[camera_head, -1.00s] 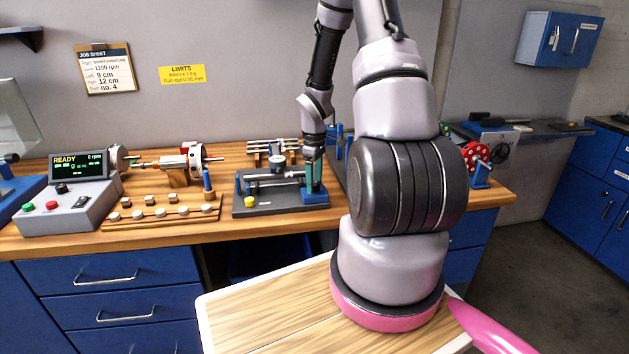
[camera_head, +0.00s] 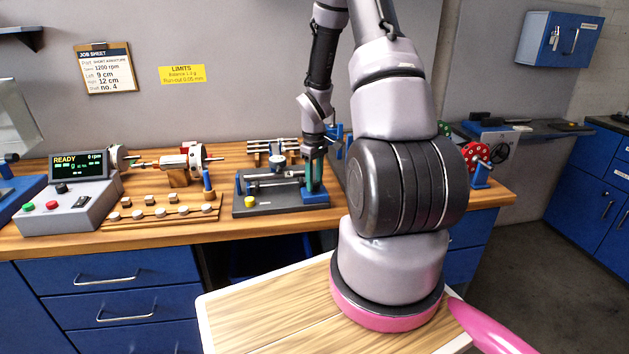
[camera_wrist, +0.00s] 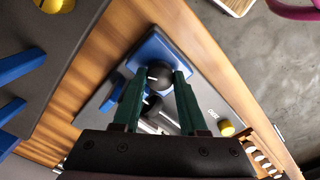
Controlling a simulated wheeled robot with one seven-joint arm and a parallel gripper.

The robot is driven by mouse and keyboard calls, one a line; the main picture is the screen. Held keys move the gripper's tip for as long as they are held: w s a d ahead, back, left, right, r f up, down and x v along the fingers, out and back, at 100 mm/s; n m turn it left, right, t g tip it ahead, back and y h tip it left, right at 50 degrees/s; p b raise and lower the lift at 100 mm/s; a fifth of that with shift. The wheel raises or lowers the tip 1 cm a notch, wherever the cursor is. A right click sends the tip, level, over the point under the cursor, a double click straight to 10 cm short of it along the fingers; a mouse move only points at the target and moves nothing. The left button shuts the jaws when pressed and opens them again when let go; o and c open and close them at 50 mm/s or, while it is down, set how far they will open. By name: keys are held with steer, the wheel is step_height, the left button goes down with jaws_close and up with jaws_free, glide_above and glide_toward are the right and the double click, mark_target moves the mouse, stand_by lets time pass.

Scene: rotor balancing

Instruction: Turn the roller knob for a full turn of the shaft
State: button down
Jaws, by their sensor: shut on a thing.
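The roller knob (camera_wrist: 158,76) is a black round knob with a white mark, at the blue end block (camera_wrist: 150,48) of the run-out stand in the wrist view. My gripper (camera_wrist: 154,78) has its two green fingers on either side of the knob and is shut on it. In the head view my gripper (camera_head: 315,172) points down at the right end of the stand, and the knob is hidden there. The shaft (camera_head: 275,182) lies across the dark base plate (camera_head: 270,207). A dial gauge (camera_head: 277,160) stands behind it.
A yellow knob (camera_head: 250,201) sits at the stand's front left. A wooden weight tray (camera_head: 160,217) and a console reading READY (camera_head: 78,166) are to the left. A rack of shafts (camera_head: 270,146) stands behind. A red disc (camera_head: 476,157) is at the right.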

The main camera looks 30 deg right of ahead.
mark_target(315, 183)
steer(key=m, duration=0.5)
steer(key=shift+m, duration=0.3)
stand_by(0.4)
steer(key=shift+c, duration=2.2)
jaws_free()
step_height(315, 183, up, 11)
